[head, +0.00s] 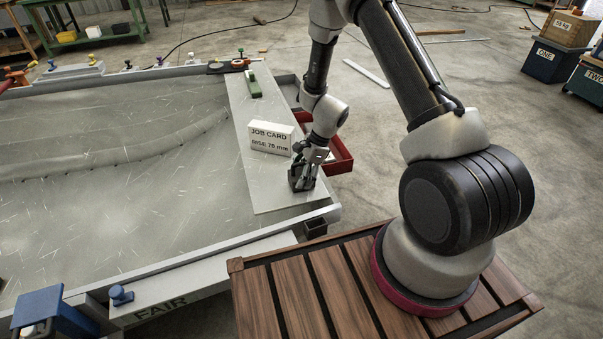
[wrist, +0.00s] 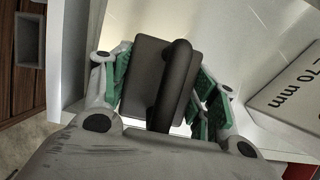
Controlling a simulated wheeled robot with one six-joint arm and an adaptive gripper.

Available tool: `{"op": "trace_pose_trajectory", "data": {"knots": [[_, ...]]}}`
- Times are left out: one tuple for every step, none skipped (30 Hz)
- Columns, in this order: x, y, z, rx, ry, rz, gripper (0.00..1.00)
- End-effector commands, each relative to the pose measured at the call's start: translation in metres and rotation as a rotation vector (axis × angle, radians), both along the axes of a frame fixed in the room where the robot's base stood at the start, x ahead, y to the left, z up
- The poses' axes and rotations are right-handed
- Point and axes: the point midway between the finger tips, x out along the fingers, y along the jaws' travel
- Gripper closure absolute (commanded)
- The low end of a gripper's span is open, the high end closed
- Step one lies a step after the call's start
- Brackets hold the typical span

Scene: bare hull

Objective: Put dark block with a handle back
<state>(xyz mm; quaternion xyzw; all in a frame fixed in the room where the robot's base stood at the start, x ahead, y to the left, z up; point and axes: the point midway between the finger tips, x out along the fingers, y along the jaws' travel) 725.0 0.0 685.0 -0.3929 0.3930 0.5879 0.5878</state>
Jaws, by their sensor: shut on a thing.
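My gripper (head: 304,170) is over the near end of a pale plate (head: 275,197) at the right side of the big metal bench. It is shut on the dark block with a handle. In the wrist view the block (wrist: 137,78) lies between the green finger pads (wrist: 160,88), with its thick dark handle (wrist: 178,85) arching toward the camera. In the head view the block (head: 301,183) is partly hidden by the fingers. I cannot tell whether its underside touches the plate.
A white job card (head: 270,140) stands on the plate close behind my gripper. A red tray (head: 341,157) hangs beyond the right edge. A small open dark socket (head: 316,228) is at the near corner.

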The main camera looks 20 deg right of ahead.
Motion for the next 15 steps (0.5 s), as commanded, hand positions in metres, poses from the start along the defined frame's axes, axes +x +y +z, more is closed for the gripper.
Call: {"op": "trace_pose_trajectory", "data": {"knots": [[0.0006,0.0003,0.0001,0.001,-0.001,0.001,1.00],[0.0006,0.0002,-0.0006,0.001,-0.001,0.000,1.00],[0.0007,0.0003,-0.0015,0.001,-0.001,0.000,1.00],[0.0000,0.0001,-0.0020,0.000,0.000,0.000,0.36],[0.0000,0.0001,-0.0019,0.000,0.000,0.000,0.31],[0.0000,0.0001,-0.0018,0.000,0.000,0.000,0.23],[0.0000,0.0001,-0.0018,0.000,0.000,0.000,0.20],[-0.0001,0.0001,-0.0018,0.000,0.000,0.000,0.20],[-0.0001,0.0001,-0.0018,0.000,0.000,0.000,0.20],[-0.0001,0.0001,-0.0018,0.000,0.000,0.000,0.20],[-0.0001,0.0001,-0.0018,0.000,0.000,0.000,0.20],[-0.0001,0.0001,-0.0018,0.000,0.000,0.000,0.20],[-0.0001,0.0001,-0.0018,0.000,0.000,0.000,0.20],[-0.0001,0.0001,-0.0018,0.000,0.000,0.000,0.20],[-0.0001,0.0001,-0.0017,0.000,0.000,0.000,0.20]]}}
